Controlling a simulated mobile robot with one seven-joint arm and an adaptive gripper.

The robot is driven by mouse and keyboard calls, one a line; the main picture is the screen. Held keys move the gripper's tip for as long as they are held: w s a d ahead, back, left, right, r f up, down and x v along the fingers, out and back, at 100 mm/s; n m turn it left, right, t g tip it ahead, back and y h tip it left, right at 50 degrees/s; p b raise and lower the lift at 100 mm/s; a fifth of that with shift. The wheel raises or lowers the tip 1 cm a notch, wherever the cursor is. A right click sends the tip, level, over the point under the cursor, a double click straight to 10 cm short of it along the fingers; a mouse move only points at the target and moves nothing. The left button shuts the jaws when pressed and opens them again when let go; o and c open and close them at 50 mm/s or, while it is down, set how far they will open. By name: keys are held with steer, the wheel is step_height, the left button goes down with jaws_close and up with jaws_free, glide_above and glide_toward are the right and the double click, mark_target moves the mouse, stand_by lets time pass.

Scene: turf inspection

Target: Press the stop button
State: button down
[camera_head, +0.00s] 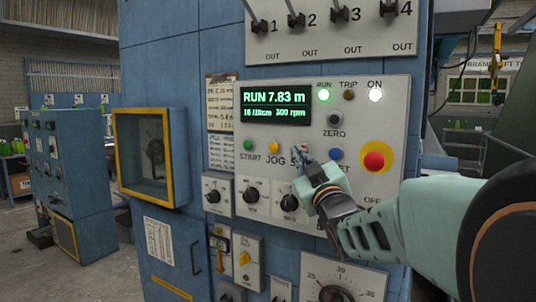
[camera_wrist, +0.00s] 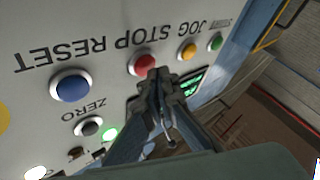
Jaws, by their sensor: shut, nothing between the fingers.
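The red stop button (camera_wrist: 142,63) sits under the upside-down label STOP in the wrist view, between the blue RESET button (camera_wrist: 70,86) and the yellow JOG button (camera_wrist: 187,51). My gripper (camera_wrist: 156,76) is shut and empty, its fingertips right at the edge of the red button. I cannot tell whether they touch it. In the head view my gripper (camera_head: 304,157) points at the control panel (camera_head: 225,90) and hides the stop button and most of its label.
The display (camera_head: 274,104) reads RUN 7.83 m, and the green RUN lamp (camera_head: 324,95) is lit. A big red mushroom button (camera_head: 374,161) on yellow is to the right. Black knobs (camera_head: 252,196) protrude below. A yellow-framed box (camera_head: 150,157) juts out at left.

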steer(key=shift+w+d, duration=0.4)
steer(key=shift+w, duration=0.05)
stand_by(0.9)
stand_by(0.3)
steer(key=shift+s+a+b, duration=0.6)
steer(key=shift+s+b, duration=0.1)
steer(key=shift+b, duration=0.25)
steer(key=shift+s, duration=0.1)
